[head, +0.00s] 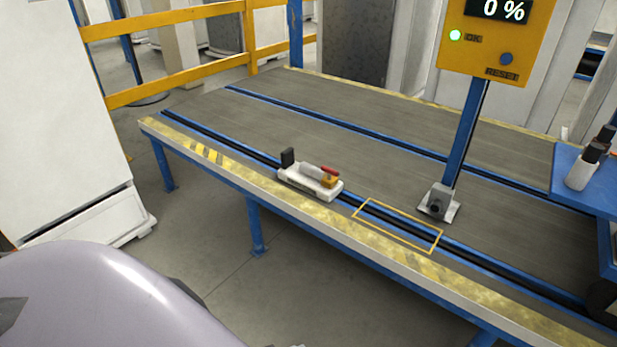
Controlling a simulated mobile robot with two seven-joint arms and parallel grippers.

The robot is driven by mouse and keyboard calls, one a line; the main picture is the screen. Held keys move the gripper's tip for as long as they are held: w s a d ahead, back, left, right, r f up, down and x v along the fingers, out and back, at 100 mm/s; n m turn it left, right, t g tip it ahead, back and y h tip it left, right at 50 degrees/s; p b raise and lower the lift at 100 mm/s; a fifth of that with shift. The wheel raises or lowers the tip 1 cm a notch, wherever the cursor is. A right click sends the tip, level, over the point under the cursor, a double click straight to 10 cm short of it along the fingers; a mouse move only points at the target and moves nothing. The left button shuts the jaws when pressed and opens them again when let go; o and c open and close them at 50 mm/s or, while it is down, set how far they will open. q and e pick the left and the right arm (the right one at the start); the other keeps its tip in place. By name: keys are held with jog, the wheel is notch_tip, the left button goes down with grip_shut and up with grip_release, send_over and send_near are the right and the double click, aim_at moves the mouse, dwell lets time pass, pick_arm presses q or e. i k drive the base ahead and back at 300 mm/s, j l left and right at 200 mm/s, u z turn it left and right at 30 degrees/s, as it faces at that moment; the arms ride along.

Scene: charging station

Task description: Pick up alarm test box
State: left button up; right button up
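A small white device (309,183), which looks like the alarm test box, lies near the front edge of the grey platform. It has a black upright block at its left end and a red and orange part at its right end. Nothing touches it from above. Neither of my grippers is in the head view.
The platform (330,135) has a yellow striped front edge and blue rails. An empty yellow outlined rectangle (375,232) lies right of the device. A blue post with a yellow display panel (492,48) stands behind. A yellow railing (190,69) runs at the back left.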

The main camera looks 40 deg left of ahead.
aim_at(306, 176)
jog(key=i+j, duration=0.35)
jog(key=i, duration=0.15)
jog(key=i+j+u, duration=0.1)
jog(key=i+j, duration=0.6)
jog(key=i, duration=0.25)
